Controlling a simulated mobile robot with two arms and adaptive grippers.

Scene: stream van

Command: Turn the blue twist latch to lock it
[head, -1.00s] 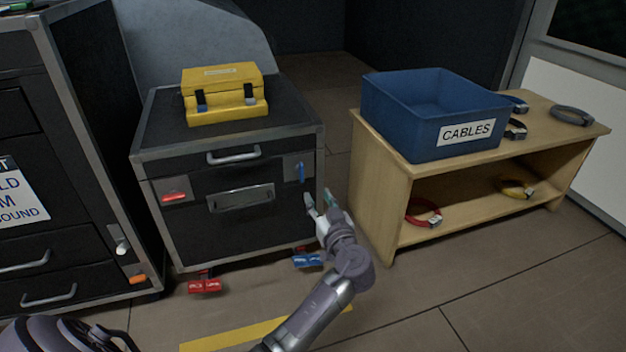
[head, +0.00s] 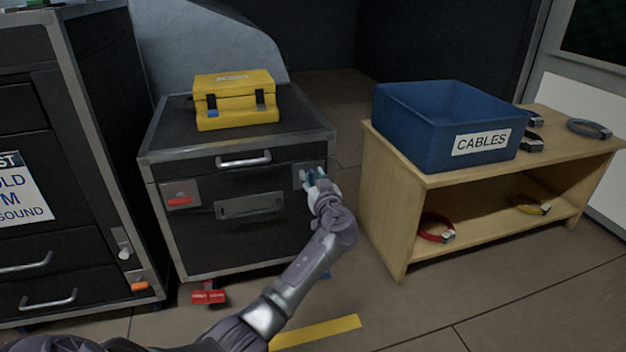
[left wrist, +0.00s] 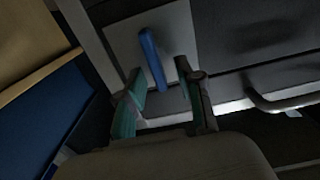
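The blue twist latch (left wrist: 152,58) sits on a grey plate (left wrist: 122,40) on the front of the black case (head: 240,232). In the left wrist view its handle is nearly upright, tilted a little. My left gripper (left wrist: 162,95) is open, with one finger on each side of the handle's lower end; I cannot tell whether either touches it. In the head view my left gripper (head: 317,180) covers most of the latch at the case's upper right. My right gripper does not show.
A red latch (head: 180,200) is at the case's left, and a yellow box (head: 236,100) stands on its top. A wooden shelf (head: 392,215) with a blue CABLES bin (head: 425,130) stands close on the right.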

